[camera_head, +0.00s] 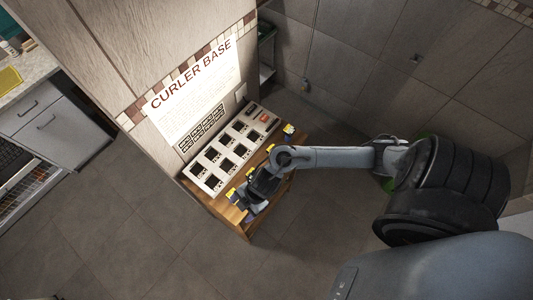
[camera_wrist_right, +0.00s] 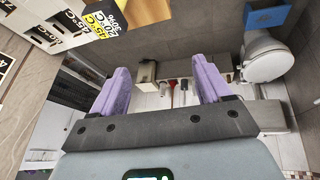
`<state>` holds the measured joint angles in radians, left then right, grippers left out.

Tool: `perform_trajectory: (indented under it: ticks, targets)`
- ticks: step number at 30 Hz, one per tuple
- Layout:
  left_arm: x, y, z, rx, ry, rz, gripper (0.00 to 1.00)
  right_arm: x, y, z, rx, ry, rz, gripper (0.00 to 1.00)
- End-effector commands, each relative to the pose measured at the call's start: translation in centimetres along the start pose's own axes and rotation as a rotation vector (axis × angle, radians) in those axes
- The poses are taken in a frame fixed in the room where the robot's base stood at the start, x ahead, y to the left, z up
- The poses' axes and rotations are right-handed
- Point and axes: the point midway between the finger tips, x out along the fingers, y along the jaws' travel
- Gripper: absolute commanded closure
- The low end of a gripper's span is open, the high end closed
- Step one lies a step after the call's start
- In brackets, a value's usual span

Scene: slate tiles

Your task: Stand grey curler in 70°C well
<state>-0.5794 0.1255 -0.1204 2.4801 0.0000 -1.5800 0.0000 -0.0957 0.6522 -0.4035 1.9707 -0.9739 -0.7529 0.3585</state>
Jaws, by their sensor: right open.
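The curler base (camera_head: 232,148) is a pale block with two rows of dark square wells, on a small wooden table against the wall. Its corner (camera_wrist_right: 62,42) shows at the top left of the right wrist view, with temperature labels. I cannot read which well is 70°C, and I cannot make out the grey curler. Small yellow-marked items (camera_head: 288,130) lie along the table's front edge, too small to identify. My right gripper (camera_head: 248,197) is over the table's near end, in front of the base. Its purple fingers (camera_wrist_right: 164,88) are apart with nothing between them. My left gripper is not in view.
A wall sign reading CURLER BASE (camera_head: 195,85) is above the base. The wooden table (camera_head: 246,228) is narrow. Grey cabinets (camera_head: 50,125) stand at the left. The tiled floor (camera_head: 130,220) is clear. A toilet (camera_wrist_right: 268,58) shows far off in the right wrist view.

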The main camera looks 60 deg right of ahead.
Motion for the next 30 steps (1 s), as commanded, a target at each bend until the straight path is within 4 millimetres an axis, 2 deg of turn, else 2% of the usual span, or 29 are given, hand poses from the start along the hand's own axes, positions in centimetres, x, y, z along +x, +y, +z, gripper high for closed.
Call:
perform_trajectory:
  ticks: [1, 4, 6, 9, 12, 15, 18, 30]
  targets:
    - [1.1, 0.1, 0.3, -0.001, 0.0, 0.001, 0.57, 0.5, 1.7, 3.4, -0.059, -0.053, -0.032, 0.22]
    - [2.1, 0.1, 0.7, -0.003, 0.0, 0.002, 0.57, -0.8, 4.5, 9.4, -0.125, -0.156, -0.109, 0.22]
    - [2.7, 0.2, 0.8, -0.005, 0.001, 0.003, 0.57, -2.5, 6.6, 13.1, -0.142, -0.225, -0.142, 0.22]
    - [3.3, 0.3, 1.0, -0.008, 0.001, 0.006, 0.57, -5.3, 9.3, 17.3, -0.138, -0.31, -0.168, 0.22]
    - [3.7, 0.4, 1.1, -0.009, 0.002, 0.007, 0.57, -7.9, 11.2, 20.1, -0.122, -0.369, -0.18, 0.22]
    - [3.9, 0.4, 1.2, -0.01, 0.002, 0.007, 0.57, -9.7, 12.3, 21.8, -0.106, -0.405, -0.186, 0.22]
    - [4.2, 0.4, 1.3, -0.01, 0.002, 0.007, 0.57, -9.9, 12.6, 22.8, -0.097, -0.42, -0.191, 0.22]
    - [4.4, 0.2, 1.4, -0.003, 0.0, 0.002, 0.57, -6.1, 11.9, 24.8, -0.095, -0.424, -0.191, 0.22]
